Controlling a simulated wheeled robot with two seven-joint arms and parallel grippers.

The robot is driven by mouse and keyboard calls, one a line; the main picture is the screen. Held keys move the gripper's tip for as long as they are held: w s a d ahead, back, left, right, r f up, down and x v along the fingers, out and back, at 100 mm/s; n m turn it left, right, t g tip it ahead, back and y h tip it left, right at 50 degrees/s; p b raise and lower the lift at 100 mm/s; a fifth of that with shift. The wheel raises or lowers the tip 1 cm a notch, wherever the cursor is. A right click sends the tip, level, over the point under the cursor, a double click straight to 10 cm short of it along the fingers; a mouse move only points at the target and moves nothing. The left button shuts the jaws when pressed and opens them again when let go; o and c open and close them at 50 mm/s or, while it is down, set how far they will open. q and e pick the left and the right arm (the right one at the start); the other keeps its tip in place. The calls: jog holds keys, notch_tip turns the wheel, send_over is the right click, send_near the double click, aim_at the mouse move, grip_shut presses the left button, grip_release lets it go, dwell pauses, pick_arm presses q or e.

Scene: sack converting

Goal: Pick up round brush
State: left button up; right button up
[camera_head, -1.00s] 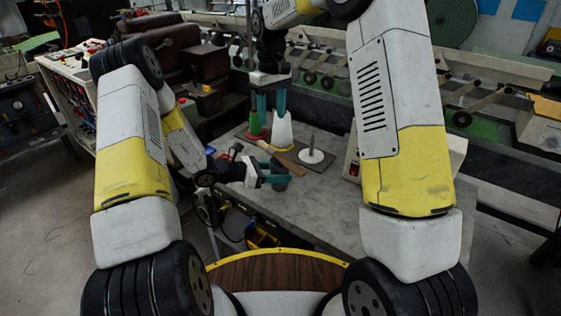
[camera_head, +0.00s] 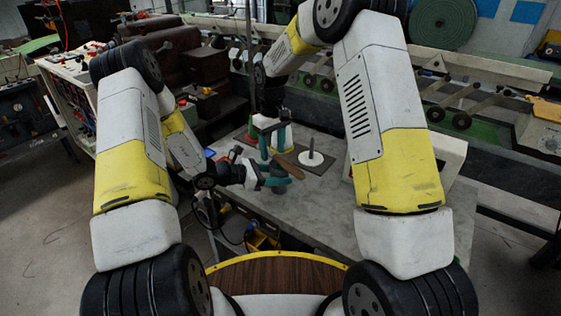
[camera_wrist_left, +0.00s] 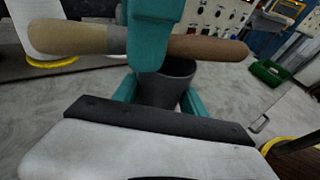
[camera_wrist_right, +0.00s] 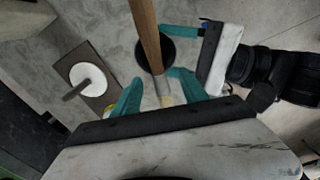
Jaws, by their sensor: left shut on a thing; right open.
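The round brush (camera_head: 289,166) has a brown wooden handle and pale bristles. In the left wrist view its handle (camera_wrist_left: 208,48) points right and its bristle end points left. My right gripper (camera_head: 275,140) is open, with its fingers on either side of the brush near the bristle end; in the right wrist view the brush (camera_wrist_right: 147,28) runs up from between them. I cannot tell whether they touch it. My left gripper (camera_head: 271,178) is shut on a dark pot (camera_wrist_left: 168,85), just in front of the brush. The pot also shows beneath the handle in the right wrist view (camera_wrist_right: 168,52).
A white disc with an upright spindle (camera_head: 311,159) stands on a dark mat right of the brush. A red and green cone (camera_head: 253,132) stands behind. A white cone with a yellow base (camera_wrist_left: 45,45) is close by. The grey table (camera_head: 320,215) is clear at front right.

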jog(key=shift+c, duration=0.4)
grip_shut()
